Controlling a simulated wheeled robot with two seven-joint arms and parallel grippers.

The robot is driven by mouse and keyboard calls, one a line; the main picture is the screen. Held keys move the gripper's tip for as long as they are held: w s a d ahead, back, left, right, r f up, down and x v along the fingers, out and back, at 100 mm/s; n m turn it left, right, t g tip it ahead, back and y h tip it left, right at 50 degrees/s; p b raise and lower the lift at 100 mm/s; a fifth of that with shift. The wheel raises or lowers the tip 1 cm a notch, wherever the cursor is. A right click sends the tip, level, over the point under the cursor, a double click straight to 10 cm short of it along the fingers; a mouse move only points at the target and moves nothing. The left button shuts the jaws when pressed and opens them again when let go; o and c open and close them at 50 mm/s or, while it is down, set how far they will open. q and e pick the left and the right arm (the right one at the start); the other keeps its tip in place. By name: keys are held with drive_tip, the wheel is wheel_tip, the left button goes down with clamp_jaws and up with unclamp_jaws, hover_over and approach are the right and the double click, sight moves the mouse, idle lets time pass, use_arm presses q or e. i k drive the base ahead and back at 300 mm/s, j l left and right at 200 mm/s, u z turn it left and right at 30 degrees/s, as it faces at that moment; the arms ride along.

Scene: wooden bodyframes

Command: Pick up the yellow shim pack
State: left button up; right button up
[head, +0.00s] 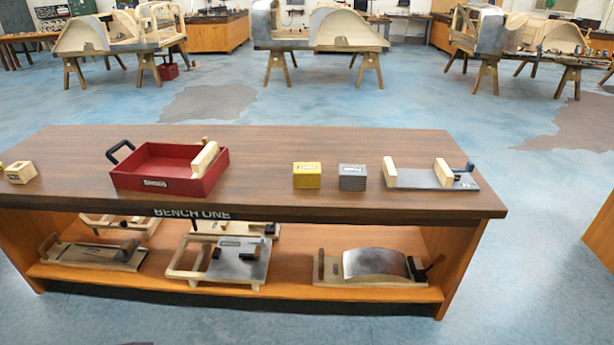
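The yellow shim pack (307,176) is a small yellow block with a pale label on its front. It sits upright on the brown bench top (270,150), near the front edge and right of the middle. A grey shim pack (352,178) of similar size stands just to its right, with a narrow gap between them. Neither of my grippers shows in the head view.
A red tray (150,183) with a black handle stands left of the packs. A metal plate with wooden blocks (428,179) is to the right. A small wooden block (21,172) is at far left. The lower shelf (300,291) holds several fixtures. The bench top behind the packs is clear.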

sight(306, 175)
drive_tip(key=i+j, duration=0.4)
drive_tip(key=i+j+u, duration=0.1)
drive_tip(key=i+j, duration=0.3)
drive_tip(key=i, duration=0.25)
drive_tip(key=i+j, duration=0.4)
drive_tip(key=i+j+u, duration=0.1)
drive_tip(key=i+j, duration=0.25)
drive_tip(key=i, duration=0.3)
